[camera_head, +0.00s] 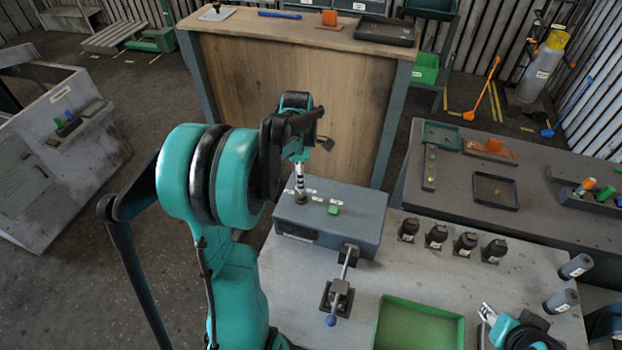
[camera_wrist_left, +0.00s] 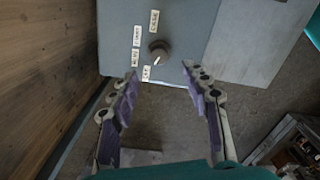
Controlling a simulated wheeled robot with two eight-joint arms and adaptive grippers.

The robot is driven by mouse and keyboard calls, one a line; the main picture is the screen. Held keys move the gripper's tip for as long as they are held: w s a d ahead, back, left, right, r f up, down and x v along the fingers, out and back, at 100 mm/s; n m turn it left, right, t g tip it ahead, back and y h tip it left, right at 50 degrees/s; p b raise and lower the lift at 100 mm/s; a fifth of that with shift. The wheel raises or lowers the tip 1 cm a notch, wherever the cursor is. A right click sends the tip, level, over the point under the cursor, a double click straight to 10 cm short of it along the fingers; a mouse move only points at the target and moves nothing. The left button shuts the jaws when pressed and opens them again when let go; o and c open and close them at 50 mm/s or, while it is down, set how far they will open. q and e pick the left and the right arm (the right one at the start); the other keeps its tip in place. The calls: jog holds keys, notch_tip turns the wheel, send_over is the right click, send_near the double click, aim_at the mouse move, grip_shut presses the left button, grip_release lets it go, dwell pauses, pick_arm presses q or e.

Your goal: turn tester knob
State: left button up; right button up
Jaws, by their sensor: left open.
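The tester (camera_head: 350,220) is a grey-blue box on the light workbench, with a green button (camera_head: 333,209) and small white labels on top. In the left wrist view, the round dark knob (camera_wrist_left: 159,49) sits on the tester's panel (camera_wrist_left: 185,20), with labels around its left side and a pale mark on it. My left gripper (camera_wrist_left: 160,72) is open and empty, with the knob just beyond its fingertips, roughly centred between them. In the head view, my left gripper (camera_head: 300,195) points down over the tester's left end and hides the knob. My right gripper (camera_head: 487,314) is at the lower right, partly shown.
A toggle clamp (camera_head: 338,295) with a blue-tipped handle stands before the tester. A green tray (camera_head: 420,325) lies to its right. Several dark bottle-like parts (camera_head: 437,236) stand at the bench's back edge. A wooden-panelled bench (camera_head: 290,75) rises behind the tester.

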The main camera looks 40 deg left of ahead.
aim_at(301, 194)
pick_arm(q)
jog(key=shift+w+f, duration=0.25)
jog(key=shift+f, duration=0.1)
notch_tip(301, 194, down, 7)
jog(key=shift+s+r+b, duration=0.1)
jog(key=shift+b, duration=0.45)
jog(key=shift+s, duration=0.1)
grip_shut()
